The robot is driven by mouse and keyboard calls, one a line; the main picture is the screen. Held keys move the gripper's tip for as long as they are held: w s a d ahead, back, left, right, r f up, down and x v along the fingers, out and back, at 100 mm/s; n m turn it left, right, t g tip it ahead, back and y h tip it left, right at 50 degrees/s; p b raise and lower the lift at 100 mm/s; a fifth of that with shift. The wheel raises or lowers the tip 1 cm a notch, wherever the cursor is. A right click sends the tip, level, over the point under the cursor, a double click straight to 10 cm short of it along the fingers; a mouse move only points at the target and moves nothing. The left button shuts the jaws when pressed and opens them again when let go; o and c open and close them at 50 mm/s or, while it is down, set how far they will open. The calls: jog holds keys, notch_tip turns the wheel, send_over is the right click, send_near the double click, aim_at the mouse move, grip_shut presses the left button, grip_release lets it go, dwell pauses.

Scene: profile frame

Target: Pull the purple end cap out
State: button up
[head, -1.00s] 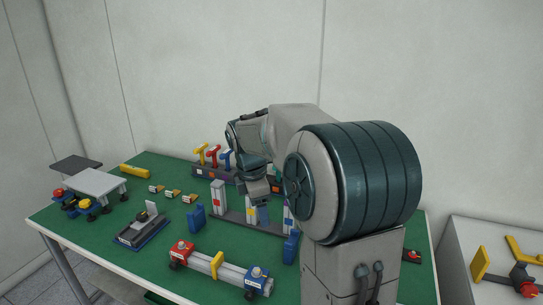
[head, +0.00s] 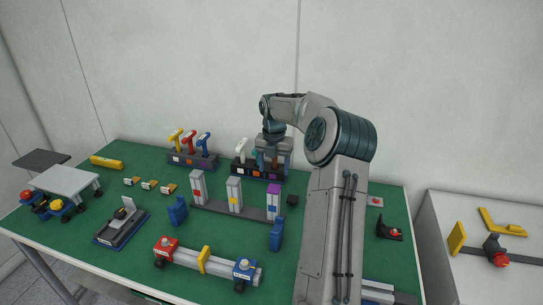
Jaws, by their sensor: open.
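The purple end cap (head: 274,188) sits on top of the right one of three grey upright profiles, which stand on a long dark bar (head: 212,206). My gripper (head: 271,168) is behind and above the cap, pointing down over the right-hand dark tool rack (head: 244,170). It is apart from the cap. The gripper is open; its fingertips are small and partly blend with the rack. A white T-handled tool (head: 240,149) stands in the rack just left of my gripper. Whatever stands in the rack behind my gripper is largely hidden.
Another rack (head: 192,160) with yellow, red and blue T-handled tools stands to the left. Blue blocks (head: 177,211) flank the uprights. A small black cube (head: 292,200) lies right of the purple cap. A red-and-blue-ended profile (head: 205,258) lies in front. Open green table shows between.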

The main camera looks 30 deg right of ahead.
aim_at(274, 188)
notch_tip(274, 188, down, 10)
jog(key=shift+r+p, duration=0.15)
jog(key=shift+p, duration=0.45)
jog(key=shift+r, duration=0.1)
jog(key=c, duration=1)
